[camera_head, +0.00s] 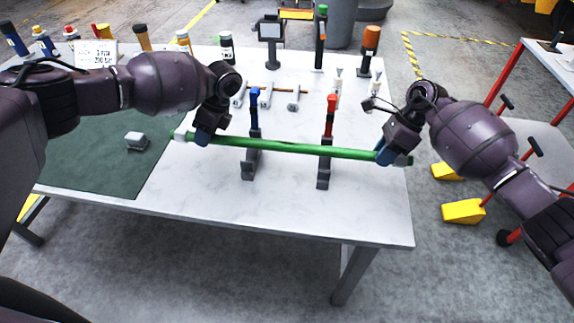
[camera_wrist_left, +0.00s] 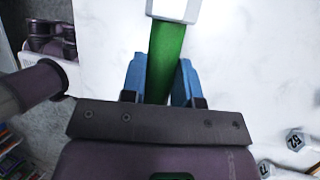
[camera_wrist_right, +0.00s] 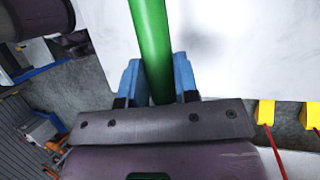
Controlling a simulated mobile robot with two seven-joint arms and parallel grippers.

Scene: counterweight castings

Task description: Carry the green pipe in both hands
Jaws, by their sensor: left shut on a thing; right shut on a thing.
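The green pipe (camera_head: 290,147) lies nearly level across the front of the white table, with a pale cap (camera_head: 180,135) on its left end; the cap also shows in the left wrist view (camera_wrist_left: 175,8). My left gripper (camera_head: 203,138) is shut on the pipe near that cap, its blue fingers on either side of the green tube (camera_wrist_left: 166,60). My right gripper (camera_head: 388,153) is shut on the pipe near its right end, as the right wrist view shows (camera_wrist_right: 152,45). The pipe crosses two dark stands; I cannot tell whether it touches them.
The stands have a blue-topped post (camera_head: 254,100) and a red-topped post (camera_head: 331,108). A dark green mat (camera_head: 110,170) with a small grey block (camera_head: 136,140) is at left. Bottles and tools line the table's back. Yellow wedges (camera_head: 463,211) and a red-framed cart are at right.

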